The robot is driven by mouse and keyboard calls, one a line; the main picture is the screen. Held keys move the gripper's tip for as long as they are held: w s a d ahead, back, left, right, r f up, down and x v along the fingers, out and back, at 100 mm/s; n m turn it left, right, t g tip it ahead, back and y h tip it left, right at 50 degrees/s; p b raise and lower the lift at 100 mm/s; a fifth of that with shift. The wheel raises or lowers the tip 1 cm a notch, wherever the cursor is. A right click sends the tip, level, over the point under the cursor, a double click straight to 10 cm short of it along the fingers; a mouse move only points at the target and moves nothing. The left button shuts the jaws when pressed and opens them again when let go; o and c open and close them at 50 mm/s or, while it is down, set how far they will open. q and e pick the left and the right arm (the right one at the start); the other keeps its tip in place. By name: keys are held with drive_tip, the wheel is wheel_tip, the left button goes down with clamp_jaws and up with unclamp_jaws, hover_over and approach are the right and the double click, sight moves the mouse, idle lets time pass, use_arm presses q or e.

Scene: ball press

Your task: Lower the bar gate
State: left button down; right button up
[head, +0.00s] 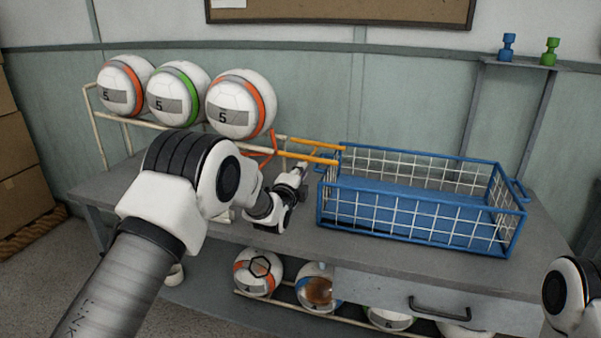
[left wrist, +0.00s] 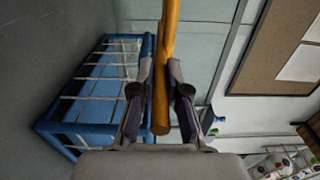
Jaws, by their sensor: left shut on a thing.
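The bar gate shows as orange bars (head: 309,157) between the sloping ball rack and the blue wire basket. The bars reach from the rack's right end to the basket's left rim. My left gripper (head: 302,168) is at the front bar, near the basket's left end. In the left wrist view an orange bar (left wrist: 168,45) runs between the two fingers of my left gripper (left wrist: 160,92), which is shut on it. My arm and gripper hide part of the rack's lower end and the gate's mount. My right gripper is out of view.
Three numbered balls (head: 237,104) sit on the cream rack (head: 93,108) behind my left arm. The blue basket (head: 420,221) is empty on the grey bench (head: 385,257). More balls (head: 258,272) lie on a lower rack. Blue and green dumbbells stand on a wall shelf (head: 520,65).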

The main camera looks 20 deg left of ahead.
use_arm(q)
drive_tip(key=shift+f, duration=0.1)
idle(0.3)
drive_tip(key=c, duration=1.2)
unclamp_jaws()
drive_tip(key=shift+a, duration=0.1)
drive_tip(key=s, duration=1.2)
drive_tip(key=shift+a, duration=0.2)
